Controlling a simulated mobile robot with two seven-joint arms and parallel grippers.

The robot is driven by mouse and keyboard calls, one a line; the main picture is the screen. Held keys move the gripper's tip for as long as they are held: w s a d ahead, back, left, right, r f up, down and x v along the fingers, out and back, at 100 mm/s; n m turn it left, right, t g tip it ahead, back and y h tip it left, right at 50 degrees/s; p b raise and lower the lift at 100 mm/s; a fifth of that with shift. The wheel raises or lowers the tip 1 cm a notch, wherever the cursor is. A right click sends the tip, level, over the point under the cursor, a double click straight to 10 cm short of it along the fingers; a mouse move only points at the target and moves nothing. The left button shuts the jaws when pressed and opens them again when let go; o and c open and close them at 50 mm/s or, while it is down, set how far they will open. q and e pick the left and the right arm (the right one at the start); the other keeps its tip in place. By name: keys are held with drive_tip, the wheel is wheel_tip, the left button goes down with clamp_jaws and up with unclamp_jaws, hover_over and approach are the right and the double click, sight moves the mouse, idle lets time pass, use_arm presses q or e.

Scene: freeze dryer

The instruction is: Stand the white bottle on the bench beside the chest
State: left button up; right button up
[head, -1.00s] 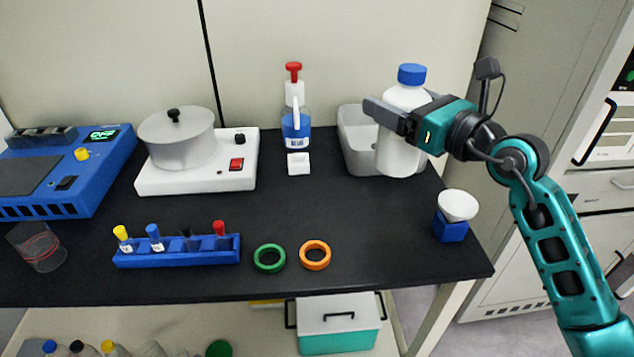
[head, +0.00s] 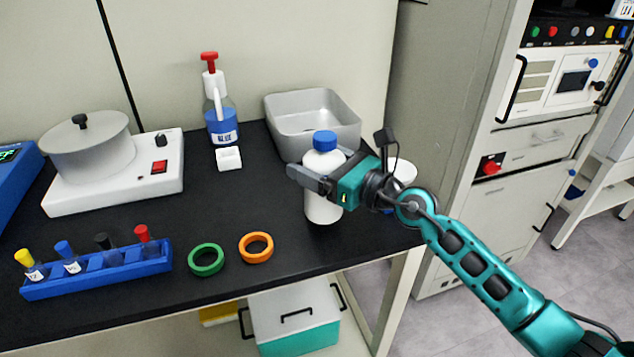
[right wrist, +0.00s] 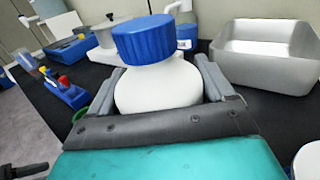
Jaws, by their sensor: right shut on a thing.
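The white bottle (head: 322,205) with a blue cap (head: 324,140) is upright in my right gripper (head: 314,172), over the right front part of the black bench (head: 215,180). The gripper is shut around its upper body. In the right wrist view the bottle's shoulder (right wrist: 160,85) sits between the two fingers (right wrist: 160,100). I cannot tell whether its base touches the bench. A teal box with a white lid (head: 295,315), perhaps the chest, is below the bench front. My left gripper is not in view.
A grey metal tub (head: 312,125) stands behind the bottle. Orange (head: 256,247) and green (head: 206,260) rings and a blue tube rack (head: 97,270) lie to the left. A cabinet (head: 460,190) stands right of the bench.

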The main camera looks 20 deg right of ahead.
wheel_tip(320, 180, down, 2)
drive_tip(key=shift+b, duration=0.4)
drive_tip(key=shift+f, duration=0.35)
drive_tip(key=shift+f+b, duration=0.15)
drive_tip(key=shift+b, duration=0.15)
drive_tip(key=o, duration=1.3)
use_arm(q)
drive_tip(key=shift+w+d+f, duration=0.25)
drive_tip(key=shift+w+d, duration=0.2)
